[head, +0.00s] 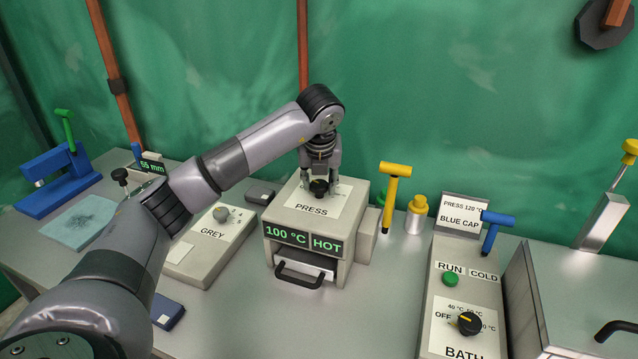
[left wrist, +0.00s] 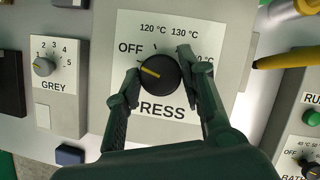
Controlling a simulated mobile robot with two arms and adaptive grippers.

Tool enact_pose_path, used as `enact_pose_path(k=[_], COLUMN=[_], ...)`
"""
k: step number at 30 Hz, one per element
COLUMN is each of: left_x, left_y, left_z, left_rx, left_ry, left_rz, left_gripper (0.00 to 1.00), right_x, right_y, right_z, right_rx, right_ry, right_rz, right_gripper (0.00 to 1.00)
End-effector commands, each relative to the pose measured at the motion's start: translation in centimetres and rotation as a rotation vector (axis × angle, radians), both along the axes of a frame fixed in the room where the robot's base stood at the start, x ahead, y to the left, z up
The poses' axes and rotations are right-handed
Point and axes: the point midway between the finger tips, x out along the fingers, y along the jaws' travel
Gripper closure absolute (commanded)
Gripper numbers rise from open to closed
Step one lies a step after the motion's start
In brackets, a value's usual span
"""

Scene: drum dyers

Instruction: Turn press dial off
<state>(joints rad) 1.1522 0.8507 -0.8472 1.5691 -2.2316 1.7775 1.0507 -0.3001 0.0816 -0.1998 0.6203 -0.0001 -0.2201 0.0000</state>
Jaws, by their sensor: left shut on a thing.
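The press (head: 357,227) is a light grey box on the bench, with a green display reading 100 °C and HOT. Its black dial (left wrist: 158,73) sits on a white label with OFF at the left and temperatures above and to the right. The dial's yellow pointer points left and slightly up, towards the OFF side. My left gripper (head: 319,188) reaches down onto the press top. In the left wrist view its fingers are shut on the dial, one on each side. In the head view the gripper partly covers the dial and its label. My right gripper is not in view.
The GREY box (head: 185,262) with its own dial stands left of the press. A yellow hammer-shaped tool (head: 393,190) and a yellow-capped jar (head: 417,215) stand at the right. The BATH panel (head: 480,290) is further right. A black handle (head: 299,279) sticks out of the press front.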

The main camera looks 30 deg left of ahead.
Motion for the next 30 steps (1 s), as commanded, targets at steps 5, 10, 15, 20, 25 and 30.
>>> enact_pose_path(k=[5,10,15,20,25,30], left_x=[0.09,0.09,0.08,0.08,0.07,0.04], left_y=[-0.02,-0.01,0.0,0.01,0.0,-0.01], left_z=[0.13,0.16,0.16,0.16,0.11,0.06], left_rx=[-0.001,-0.001,-0.001,0.0,0.0,0.0], left_ry=[-0.004,-0.003,-0.003,-0.004,-0.003,-0.001], left_rz=[0.037,0.047,0.048,0.048,0.046,0.046], left_gripper=[0.92,0.92,0.92,0.61,0.5,0.45], right_x=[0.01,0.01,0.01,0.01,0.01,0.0], right_y=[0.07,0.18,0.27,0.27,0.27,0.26], right_z=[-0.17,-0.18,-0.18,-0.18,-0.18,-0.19], right_rx=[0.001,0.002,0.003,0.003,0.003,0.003], right_ry=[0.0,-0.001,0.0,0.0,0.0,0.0], right_rz=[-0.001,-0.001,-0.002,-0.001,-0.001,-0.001], right_gripper=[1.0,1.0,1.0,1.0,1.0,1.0])
